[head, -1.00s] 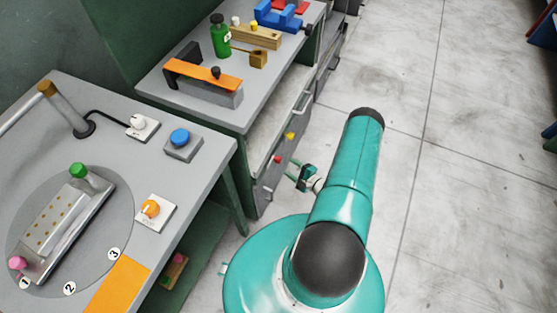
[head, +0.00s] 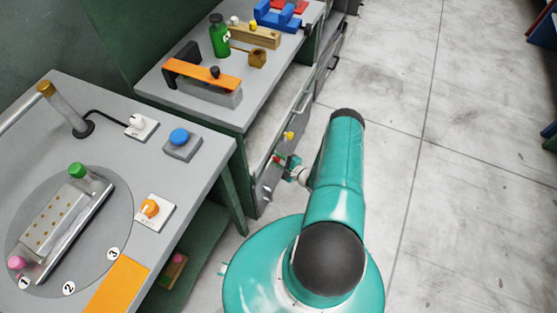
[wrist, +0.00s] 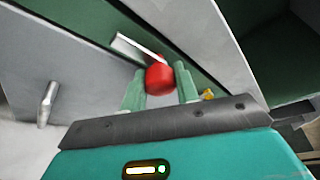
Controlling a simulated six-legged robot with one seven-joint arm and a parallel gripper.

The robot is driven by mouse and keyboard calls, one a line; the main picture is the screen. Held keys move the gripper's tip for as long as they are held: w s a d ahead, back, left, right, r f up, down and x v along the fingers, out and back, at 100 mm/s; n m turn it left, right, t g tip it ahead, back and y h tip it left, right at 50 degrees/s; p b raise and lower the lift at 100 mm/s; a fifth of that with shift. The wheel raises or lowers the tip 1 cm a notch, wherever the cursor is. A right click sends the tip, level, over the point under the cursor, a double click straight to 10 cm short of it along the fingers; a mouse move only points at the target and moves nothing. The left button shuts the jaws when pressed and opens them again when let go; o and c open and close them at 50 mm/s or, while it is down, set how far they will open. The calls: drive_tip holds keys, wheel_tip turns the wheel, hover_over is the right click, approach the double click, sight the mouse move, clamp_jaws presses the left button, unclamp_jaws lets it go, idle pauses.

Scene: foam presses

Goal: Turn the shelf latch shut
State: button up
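A red knob (wrist: 160,78) shows in the wrist view, next to a pale bar (wrist: 135,49) on the edge of a grey panel; the bar looks like the latch lever. My gripper (wrist: 160,68) has its two green fingers on either side of the red knob, with narrow gaps showing. It looks open around the knob; contact is unclear. In the head view my gripper (head: 287,166) is at the front of the shelf unit under the far bench, largely covering the red knob. A yellow knob (head: 289,136) is just beyond it, and also shows in the wrist view (wrist: 207,94).
A metal handle (wrist: 47,103) stands out at the left in the wrist view. The near bench (head: 195,205) with a dial plate (head: 110,215) is to the left. The far bench (head: 160,107) holds a green bottle (head: 219,38) and clamps.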

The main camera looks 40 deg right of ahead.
drive_tip(key=shift+m, duration=0.3)
drive_tip(key=m+g+y, duration=0.1)
drive_tip(key=m, duration=0.1)
drive_tip(key=shift+m+g, duration=0.3)
drive_tip(key=m+g+y, duration=0.1)
drive_tip(key=m+y, duration=0.1)
drive_tip(key=m, duration=0.1)
drive_tip(key=shift+d+g, duration=0.1)
drive_tip(key=shift+g, duration=0.2)
drive_tip(key=m+g+y, duration=0.1)
drive_tip(key=m, duration=0.2)
drive_tip(key=shift+y, duration=0.4)
drive_tip(key=m+y, duration=0.1)
drive_tip(key=m, duration=0.2)
drive_tip(key=shift+g+y, duration=0.4)
drive_tip(key=o, duration=1)
drive_tip(key=shift+c, duration=0.2)
